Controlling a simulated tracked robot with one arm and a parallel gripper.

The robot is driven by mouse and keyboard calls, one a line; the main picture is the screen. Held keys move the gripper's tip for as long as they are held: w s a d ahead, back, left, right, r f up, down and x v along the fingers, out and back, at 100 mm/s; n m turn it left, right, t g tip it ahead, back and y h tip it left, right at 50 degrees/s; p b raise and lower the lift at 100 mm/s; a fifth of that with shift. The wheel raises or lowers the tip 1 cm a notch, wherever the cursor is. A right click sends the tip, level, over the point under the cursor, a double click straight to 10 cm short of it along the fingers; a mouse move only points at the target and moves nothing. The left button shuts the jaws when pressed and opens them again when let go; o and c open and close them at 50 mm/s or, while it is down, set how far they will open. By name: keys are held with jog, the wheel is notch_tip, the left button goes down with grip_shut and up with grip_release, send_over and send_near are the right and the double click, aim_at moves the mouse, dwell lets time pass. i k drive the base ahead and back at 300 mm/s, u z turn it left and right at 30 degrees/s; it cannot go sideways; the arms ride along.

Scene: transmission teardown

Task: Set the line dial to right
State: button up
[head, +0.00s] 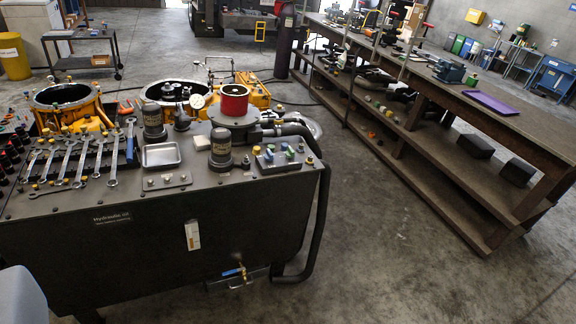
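A dark hydraulic unit (160,250) fills the lower left of the head view. On its top right is a control block (279,159) with small green, blue and pale knobs. A low plate with small fittings (166,181) lies left of it. A round white-faced gauge (197,102) stands behind the unit's top. I cannot tell which of these is the line dial, and no label or pointer setting is readable. My gripper is not in view.
Several wrenches (70,160), a metal tray (161,155) and a red-topped cylinder (234,103) crowd the unit's top. Black hoses (323,200) curve down its right side.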

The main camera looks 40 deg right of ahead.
aim_at(269, 157)
jog(key=u, duration=0.05)
jog(key=k, duration=0.6)
jog(key=z, duration=0.6)
jog(key=i, duration=2.15)
jog(key=u, duration=0.5)
